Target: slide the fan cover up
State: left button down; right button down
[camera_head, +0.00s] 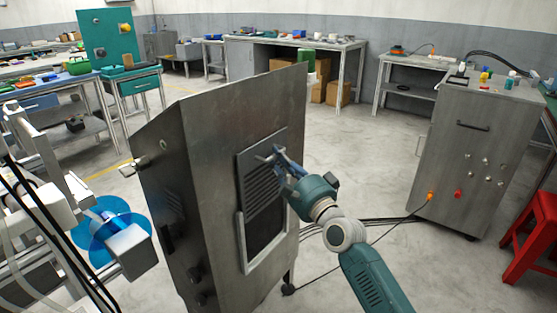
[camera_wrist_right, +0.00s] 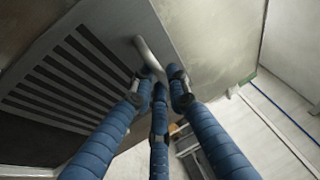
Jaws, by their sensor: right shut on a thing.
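The fan cover (camera_head: 258,193) is a grey slatted plate on the side of a tall metal cabinet (camera_head: 205,130). It stands in the upper part of a light U-shaped frame (camera_head: 242,250), with its upper part above the frame's side rails. A dark opening (camera_head: 268,232) shows below the slats. In the right wrist view, the slatted cover (camera_wrist_right: 70,75) is at the left, with a bent metal handle (camera_wrist_right: 148,52) near its edge. My right gripper (camera_head: 277,158) is shut on this handle; its blue fingers (camera_wrist_right: 160,88) surround the handle's end. My left gripper is out of view.
A grey cabinet (camera_head: 478,140) with a cable stands at the right, near a red stool (camera_head: 533,238). A machine with a blue reel (camera_head: 95,228) is at the left. Cables lie on the floor beside my right arm. Open floor lies behind the tall cabinet.

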jog(key=shift+d+r, duration=0.1)
jog(key=shift+r, duration=0.4)
jog(key=c, duration=1.7)
grip_release()
jog(key=shift+o, duration=0.2)
jog(key=shift+f, duration=0.15)
jog(key=v, duration=1.2)
